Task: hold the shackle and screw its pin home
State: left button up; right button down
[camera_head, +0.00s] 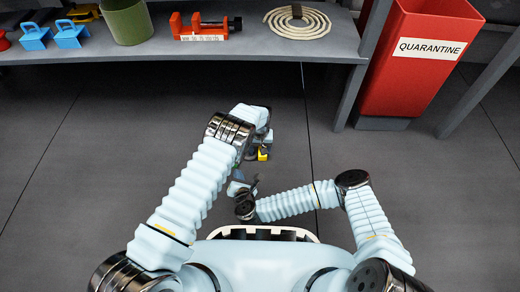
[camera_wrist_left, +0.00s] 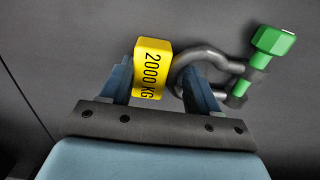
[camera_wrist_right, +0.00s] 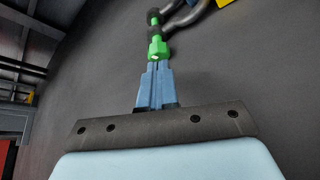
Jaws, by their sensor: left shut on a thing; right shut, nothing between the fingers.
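The shackle (camera_wrist_left: 205,55) is a grey bow with a yellow block (camera_wrist_left: 152,68) marked 2000 KG. My left gripper (camera_wrist_left: 157,75) is shut on the yellow block, which also shows in the head view (camera_head: 263,155). The green pin (camera_wrist_left: 240,88) sits across the shackle's ears, its blocky green head (camera_wrist_left: 274,40) outside one ear. In the right wrist view the pin head (camera_wrist_right: 158,49) is just beyond the tips of my right gripper (camera_wrist_right: 158,66). That gripper is shut and empty; I cannot tell whether its tips touch the head. In the head view the arms partly hide the shackle.
A red QUARANTINE bin (camera_head: 415,70) stands at the right. The floor around the grippers is clear.

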jog(key=shift+s, duration=0.6)
jog(key=shift+s+a, duration=0.45)
jog(key=shift+w, duration=3.45)
jog(key=shift+a+f, duration=0.1)
jog(key=shift+f, duration=0.1)
jog(key=shift+s+d+f, duration=0.1)
jog(key=shift+d+f, duration=0.2)
jog(key=shift+d+r, duration=0.1)
